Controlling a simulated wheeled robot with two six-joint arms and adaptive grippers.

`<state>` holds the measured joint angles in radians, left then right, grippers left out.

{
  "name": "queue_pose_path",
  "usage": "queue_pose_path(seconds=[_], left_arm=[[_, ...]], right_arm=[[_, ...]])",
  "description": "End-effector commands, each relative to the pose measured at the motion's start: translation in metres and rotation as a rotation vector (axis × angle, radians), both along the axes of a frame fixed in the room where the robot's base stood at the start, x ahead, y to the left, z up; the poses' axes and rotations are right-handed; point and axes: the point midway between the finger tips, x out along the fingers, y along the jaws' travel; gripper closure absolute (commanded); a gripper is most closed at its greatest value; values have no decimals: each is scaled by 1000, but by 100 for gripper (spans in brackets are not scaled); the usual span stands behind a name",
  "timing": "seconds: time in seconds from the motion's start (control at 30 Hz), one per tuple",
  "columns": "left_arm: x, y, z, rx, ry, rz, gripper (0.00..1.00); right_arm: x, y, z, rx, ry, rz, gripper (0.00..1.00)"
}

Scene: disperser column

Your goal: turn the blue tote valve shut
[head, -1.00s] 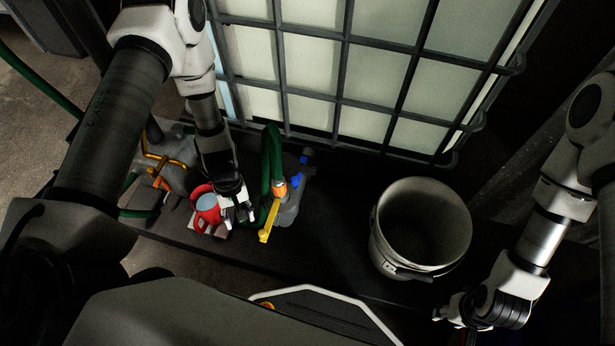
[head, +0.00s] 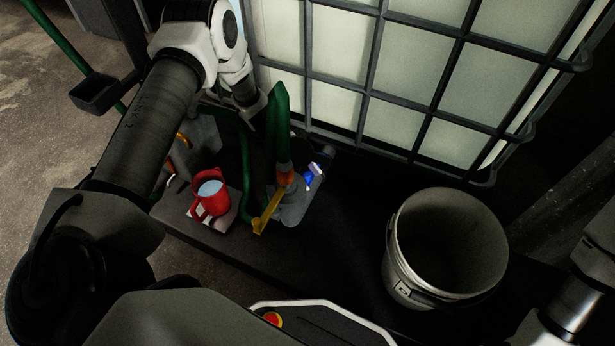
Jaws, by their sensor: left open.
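The blue tote valve (head: 308,180) shows as a small blue handle at the foot of the caged tote, just right of the green hose's orange fitting. My left arm reaches in behind the green hose. Most of my left gripper (head: 317,169) is hidden or in dark shadow; a pale fingertip shows right at the blue handle. It is open, and I cannot tell whether it touches the handle. My right arm shows at the lower right edge, with its gripper outside the picture.
The green hose (head: 279,125) rises beside the valve, with a yellow lever (head: 266,215) below it. A red jug (head: 211,197) stands at left on a pale pad. A white bucket (head: 405,262) stands at right. The tote cage (head: 432,107) fills the back.

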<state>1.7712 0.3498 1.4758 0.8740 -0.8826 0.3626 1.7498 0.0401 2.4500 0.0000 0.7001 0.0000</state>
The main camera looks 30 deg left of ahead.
Motion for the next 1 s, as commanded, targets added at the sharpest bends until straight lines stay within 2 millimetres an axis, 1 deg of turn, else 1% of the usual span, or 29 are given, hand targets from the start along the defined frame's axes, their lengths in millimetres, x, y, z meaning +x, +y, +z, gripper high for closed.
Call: queue_pose_path(seconds=[0.13, 0.17, 0.2, 0.27, 0.3, 0.67, 0.87, 1.0], left_arm=[[0, 0, 1, 0, 0, 0, 50], [0, 0, 1, 0, 0, 0, 57], [0, 0, 0, 1, 1, -1, 72], [0, 0, 0, 1, 0, -1, 93], [0, 0, 0, 1, 0, -1, 100], [0, 2, 0, 2, -1, -23, 100], [0, 10, -1, 3, -2, -102, 100], [1, 18, -2, 3, -2, -194, 100]], right_arm=[[0, 0, 1, 0, 0, 0, 60], [0, 0, 1, 0, 0, 0, 60], [0, 0, 1, 0, 0, 0, 60], [0, 0, 1, 0, 0, 0, 60], [0, 0, 1, 0, 0, 0, 60], [0, 0, 0, 0, 0, 0, 60], [0, 0, -4, 0, 0, 0, 60], [0, 0, -8, 0, 0, 0, 60]])
